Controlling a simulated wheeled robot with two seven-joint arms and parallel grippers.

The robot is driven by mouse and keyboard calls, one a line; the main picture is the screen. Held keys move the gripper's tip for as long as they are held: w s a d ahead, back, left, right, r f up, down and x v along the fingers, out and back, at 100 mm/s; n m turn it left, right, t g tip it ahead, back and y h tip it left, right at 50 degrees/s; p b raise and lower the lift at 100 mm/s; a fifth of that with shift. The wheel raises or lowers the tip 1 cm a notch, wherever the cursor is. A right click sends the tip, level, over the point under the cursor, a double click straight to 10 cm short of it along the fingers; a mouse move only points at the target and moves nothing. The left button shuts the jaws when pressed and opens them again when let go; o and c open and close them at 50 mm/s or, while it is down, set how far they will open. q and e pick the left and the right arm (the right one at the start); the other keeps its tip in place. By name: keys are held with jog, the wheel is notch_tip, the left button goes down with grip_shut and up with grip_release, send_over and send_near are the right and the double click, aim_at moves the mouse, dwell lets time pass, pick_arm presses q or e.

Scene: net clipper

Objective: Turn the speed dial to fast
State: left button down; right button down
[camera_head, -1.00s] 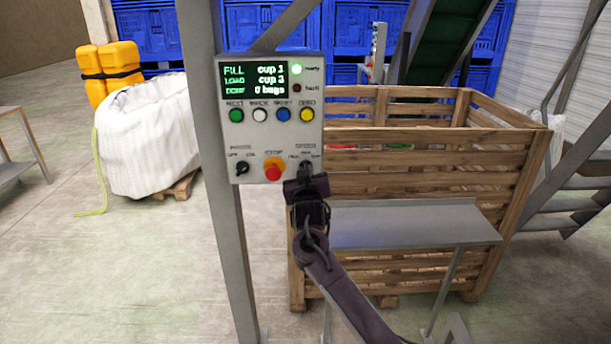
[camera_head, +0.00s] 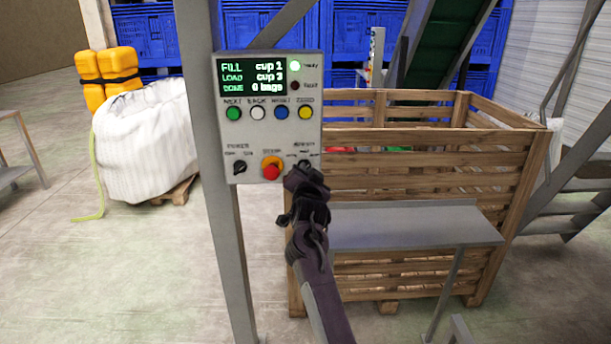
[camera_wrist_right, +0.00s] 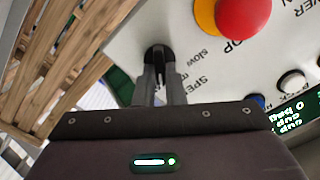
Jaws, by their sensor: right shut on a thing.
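The grey control panel (camera_head: 256,145) hangs on a metal post, with a lit screen at its top. The speed dial is a black knob at the panel's lower right, partly behind my gripper in the head view. In the right wrist view the speed dial (camera_wrist_right: 157,54) sits between my fingertips, with "slow" and "SPEED" printed beside it. My right gripper (camera_head: 305,172) is at the dial; in the right wrist view its fingers (camera_wrist_right: 158,75) are closed on the dial. Which mark the dial points to is hidden. My left gripper is not in view.
The red stop button (camera_head: 271,170) is close beside the dial. Another black knob (camera_head: 239,168) is at the panel's lower left, and a row of coloured buttons (camera_head: 281,113) is above. A wooden crate (camera_head: 420,155) and a grey shelf (camera_head: 430,225) stand to the right.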

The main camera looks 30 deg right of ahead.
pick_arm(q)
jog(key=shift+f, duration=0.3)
pick_arm(e)
jog(key=shift+m, duration=0.7)
jog(key=c, duration=1.5)
grip_release()
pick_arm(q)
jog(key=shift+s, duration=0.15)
pick_arm(e)
jog(key=shift+f, duration=0.1)
